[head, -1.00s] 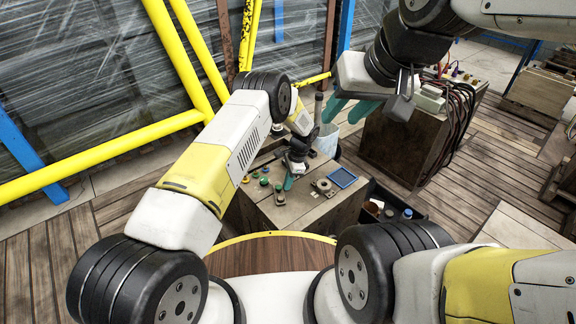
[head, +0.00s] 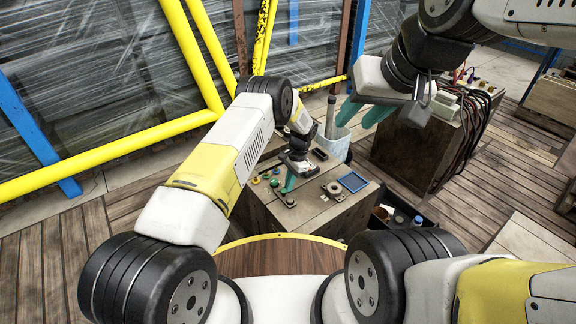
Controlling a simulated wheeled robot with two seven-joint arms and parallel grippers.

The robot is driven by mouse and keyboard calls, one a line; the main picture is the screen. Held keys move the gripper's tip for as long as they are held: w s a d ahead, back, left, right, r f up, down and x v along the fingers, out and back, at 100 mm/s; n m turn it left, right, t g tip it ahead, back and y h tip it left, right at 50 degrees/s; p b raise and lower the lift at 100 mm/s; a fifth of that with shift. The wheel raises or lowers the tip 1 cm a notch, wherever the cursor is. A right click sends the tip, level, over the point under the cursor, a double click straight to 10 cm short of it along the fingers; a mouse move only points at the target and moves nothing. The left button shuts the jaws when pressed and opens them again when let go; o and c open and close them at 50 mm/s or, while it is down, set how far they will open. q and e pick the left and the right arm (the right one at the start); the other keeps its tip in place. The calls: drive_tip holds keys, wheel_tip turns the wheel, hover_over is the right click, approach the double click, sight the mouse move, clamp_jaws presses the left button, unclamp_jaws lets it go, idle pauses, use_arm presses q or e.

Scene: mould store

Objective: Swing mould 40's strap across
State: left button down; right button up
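A wooden-topped bench (head: 310,217) stands ahead of me with small parts on it. A grey metal piece with a round centre (head: 333,190) lies on it; I cannot tell whether this is mould 40, and no number or strap can be made out. My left gripper (head: 290,183) points down over the bench, left of the grey piece and apart from it. Its teal fingers are small and partly hidden, so its opening is unclear. My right gripper (head: 362,113) hangs in the air beyond the bench to the right, its two teal fingers apart and empty.
A blue-rimmed tray (head: 353,182) lies right of the grey piece. Green and yellow knobs (head: 266,176) sit at the bench's left. A pale bucket (head: 334,140) stands behind, a dark bin (head: 398,216) at right. A brown cabinet with cables (head: 415,150) stands further right.

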use_arm(q)
drive_tip(key=shift+a+r, duration=0.1)
idle(0.3)
drive_tip(key=s+v, duration=0.1)
drive_tip(key=v, duration=0.6)
drive_tip(key=shift+w+r, duration=0.3)
drive_tip(key=shift+w, duration=0.25)
drive_tip(key=shift+r, duration=0.1)
drive_tip(key=s+a+r+n+t+h, duration=0.15)
drive_tip(key=a+r, duration=0.25)
drive_tip(key=r, duration=0.7)
drive_tip(key=s+a+r+n, duration=0.2)
drive_tip(key=a+r, duration=0.1)
drive_tip(key=r, duration=0.7)
drive_tip(key=s+a+r+n+t+h, duration=0.15)
drive_tip(key=a+r, duration=0.25)
drive_tip(key=r, duration=0.7)
drive_tip(key=s+a+r+n+t+h, duration=0.1)
drive_tip(key=s+a+r+n, duration=0.15)
drive_tip(key=s+r, duration=0.35)
drive_tip(key=s+a+r+n+t, duration=0.1)
drive_tip(key=s+a+r, duration=0.25)
drive_tip(key=s, duration=0.45)
drive_tip(key=s+a+n+t, duration=0.2)
drive_tip(key=s+n, duration=0.1)
drive_tip(key=s, duration=1.1)
drive_tip(key=shift+s+a+r+t+h, duration=0.2)
drive_tip(key=shift+s+a+t+h, duration=0.05)
drive_tip(key=shift+s+t+h, duration=0.1)
